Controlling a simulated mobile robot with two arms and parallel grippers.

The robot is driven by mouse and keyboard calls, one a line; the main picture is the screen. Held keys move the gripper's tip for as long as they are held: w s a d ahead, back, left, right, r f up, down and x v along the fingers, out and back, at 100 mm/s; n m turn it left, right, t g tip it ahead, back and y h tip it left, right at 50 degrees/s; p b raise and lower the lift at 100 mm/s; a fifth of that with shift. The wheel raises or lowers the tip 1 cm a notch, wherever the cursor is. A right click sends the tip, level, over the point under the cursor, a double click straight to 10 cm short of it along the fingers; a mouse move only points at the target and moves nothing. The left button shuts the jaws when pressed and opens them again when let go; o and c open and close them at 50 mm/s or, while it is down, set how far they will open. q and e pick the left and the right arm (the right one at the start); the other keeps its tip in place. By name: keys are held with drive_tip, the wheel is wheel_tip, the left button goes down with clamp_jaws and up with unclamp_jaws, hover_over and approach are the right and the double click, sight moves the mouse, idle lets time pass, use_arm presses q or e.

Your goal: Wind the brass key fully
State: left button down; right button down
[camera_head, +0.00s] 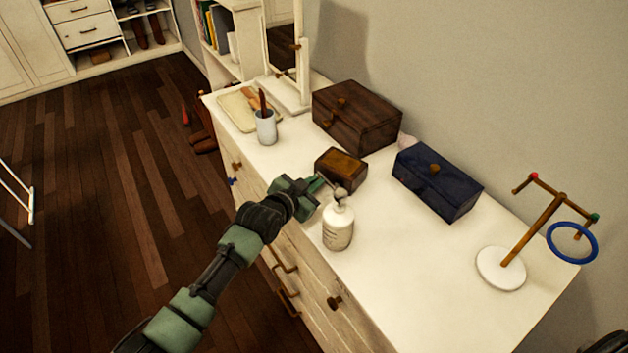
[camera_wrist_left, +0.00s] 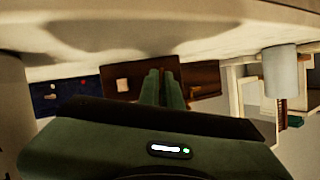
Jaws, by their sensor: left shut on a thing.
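A small brown wooden box (camera_head: 341,167) sits on the white dresser top, in front of a larger dark wooden box. My left gripper (camera_head: 321,182) reaches in from the left, its fingertips at the small box's near side. In the left wrist view, which is upside down, its two green fingers (camera_wrist_left: 165,88) are closed together in front of brown wood. They are shut on the brass key, which the fingers hide. I cannot tell how far the key is turned. My right gripper is not in view.
A white pump bottle (camera_head: 338,224) stands close beside my left gripper. The larger dark box (camera_head: 357,117), a navy box (camera_head: 437,181), a white cup (camera_head: 266,127) and a stand (camera_head: 502,268) with a blue ring (camera_head: 572,243) are around. The dresser's front right is clear.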

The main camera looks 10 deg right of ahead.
use_arm(q)
drive_tip(key=shift+s+d+f+m+t+y, duration=0.1)
drive_tip(key=shift+m+t+y, duration=0.15)
drive_tip(key=shift+m+t, duration=0.35)
drive_tip(key=shift+s+f+m+t+y, duration=0.1)
drive_tip(key=shift+m+t+y, duration=0.2)
drive_tip(key=shift+m, duration=0.6)
drive_tip(key=c, duration=1.6)
unclamp_jaws()
drive_tip(key=shift+r, duration=0.1)
drive_tip(key=shift+v, duration=3.9)
